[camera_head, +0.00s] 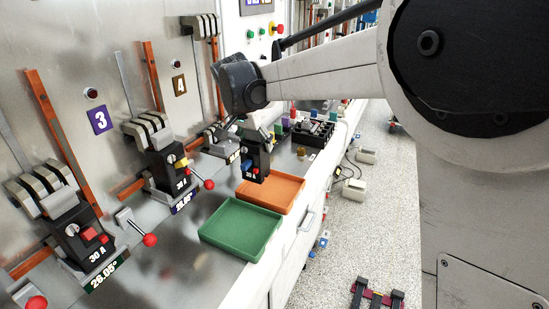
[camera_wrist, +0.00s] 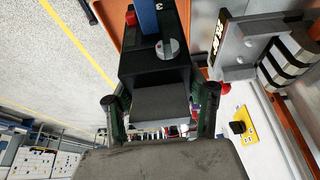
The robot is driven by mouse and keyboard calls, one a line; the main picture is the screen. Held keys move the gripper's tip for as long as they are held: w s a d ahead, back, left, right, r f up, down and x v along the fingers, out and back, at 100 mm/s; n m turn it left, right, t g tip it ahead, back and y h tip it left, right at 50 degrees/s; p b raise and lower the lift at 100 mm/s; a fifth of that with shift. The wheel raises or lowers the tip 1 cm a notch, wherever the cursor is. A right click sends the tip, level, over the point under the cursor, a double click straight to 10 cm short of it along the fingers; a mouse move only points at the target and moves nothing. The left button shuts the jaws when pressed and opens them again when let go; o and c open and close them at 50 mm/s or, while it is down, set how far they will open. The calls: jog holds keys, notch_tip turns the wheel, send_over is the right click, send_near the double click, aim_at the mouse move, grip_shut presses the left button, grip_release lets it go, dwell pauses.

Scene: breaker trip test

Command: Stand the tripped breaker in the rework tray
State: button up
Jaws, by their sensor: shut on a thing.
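My gripper (camera_wrist: 162,96) is shut on a black breaker (camera_head: 257,160) with a blue lever. The breaker hangs about upright over the back part of the orange tray (camera_head: 287,206); a gap beneath it cannot be judged clearly. In the wrist view the breaker (camera_wrist: 155,72) sits between both fingers, its blue lever (camera_wrist: 148,14) pointing away from the palm. A green tray (camera_head: 226,250) lies nearer, beside the orange one, and looks empty. No label shows which tray is for rework.
Two mounted breakers, one with a red lever (camera_head: 78,235) and one with a yellow lever (camera_head: 172,165), stand along the panel at left. Red-knobbed handles (camera_head: 150,240) stick out there. The bench edge drops to the floor at right.

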jog(key=w+d+f+p, duration=0.1)
jog(key=w+d+f, duration=0.4)
jog(key=f, duration=0.4)
jog(key=shift+w+d, duration=0.2)
jog(key=shift+w, duration=0.35)
jog(key=shift+f, duration=0.1)
jog(key=o, duration=1.7)
jog(key=v, duration=1.2)
jog(key=shift+r+b, duration=0.2)
jog(key=shift+b, duration=0.2)
